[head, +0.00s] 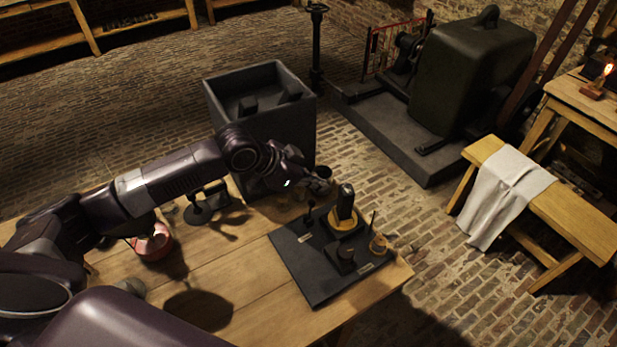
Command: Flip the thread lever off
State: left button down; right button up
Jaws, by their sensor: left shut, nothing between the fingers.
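A dark board (302,281) lies at the right end of the wooden table. It carries a thin upright lever (373,220) on a round brass-coloured base at its right and a small dark post (309,214) at its back left. Two small label plates lie on the board, too small to read, so I cannot tell which part is the thread lever. A dark upright block (345,201) stands in a yellow ring between them. My left gripper (322,181) is shut and empty, above and behind the board's back left, apart from the levers. My right gripper is out of view.
A lower dark block (341,256) sits at the board's front. A grey open bin (262,130) stands behind the table. A reddish bowl (153,243) and a dark stand (207,204) are left of the board. The table's front middle is clear.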

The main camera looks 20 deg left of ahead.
aim_at(310, 211)
pick_arm(q)
jog(key=f, duration=0.1)
jog(key=f+p, duration=0.1)
jog(key=f, duration=0.1)
jog(key=a+f+p, duration=0.1)
jog(key=shift+s+f, duration=0.3)
jog(key=shift+f, duration=0.05)
jog(key=shift+d, duration=0.1)
jog(key=shift+w, duration=0.1)
